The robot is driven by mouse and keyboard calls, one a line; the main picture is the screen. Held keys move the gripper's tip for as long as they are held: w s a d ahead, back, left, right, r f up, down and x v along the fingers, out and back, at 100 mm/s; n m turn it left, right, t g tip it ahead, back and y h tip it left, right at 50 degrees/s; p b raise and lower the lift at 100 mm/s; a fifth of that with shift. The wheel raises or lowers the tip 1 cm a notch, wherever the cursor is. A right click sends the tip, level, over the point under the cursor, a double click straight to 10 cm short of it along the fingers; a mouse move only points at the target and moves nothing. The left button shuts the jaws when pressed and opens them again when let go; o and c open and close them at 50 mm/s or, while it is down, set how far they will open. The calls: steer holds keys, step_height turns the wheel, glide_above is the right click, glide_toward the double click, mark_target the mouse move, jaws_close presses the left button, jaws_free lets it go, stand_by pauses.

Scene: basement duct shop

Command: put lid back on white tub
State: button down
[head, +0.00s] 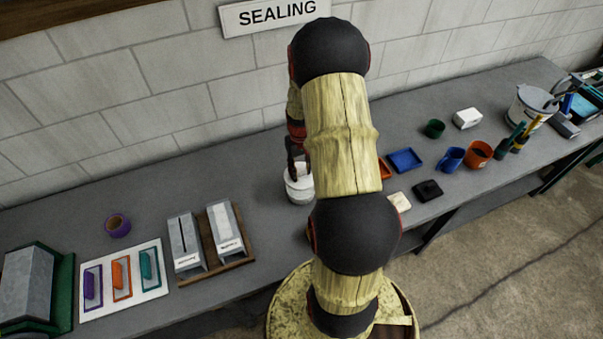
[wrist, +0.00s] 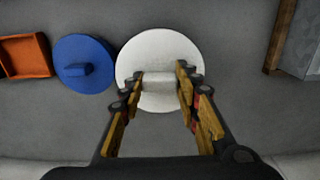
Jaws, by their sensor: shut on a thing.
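A round white lid (wrist: 160,55) with a block-shaped handle (wrist: 158,82) fills the middle of the wrist view. My gripper (wrist: 160,84) has its fingers on either side of that handle and is shut on it. In the head view, a small white tub (head: 299,188) stands on the bench near the wall, partly behind my arm. My gripper (head: 296,160) points down at the top of the tub. The lid covers what is beneath it in the wrist view. I cannot tell whether the lid touches the tub's rim.
A blue round lid with a knob (wrist: 84,62) lies close left of the white lid, with an orange tray (wrist: 25,56) beyond. Two grey boxes on a wooden base (head: 207,238) stand left of the tub. Cups and trays, including a blue tray (head: 405,160), stand right.

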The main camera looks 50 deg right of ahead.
mark_target(301, 180)
steer(key=shift+f+b, duration=1.7)
steer(key=shift+f, duration=1.25)
steer(key=shift+f, duration=0.15)
steer(key=c, duration=1.3)
jaws_free()
steer(key=o, duration=0.4)
steer(key=shift+o, duration=0.8)
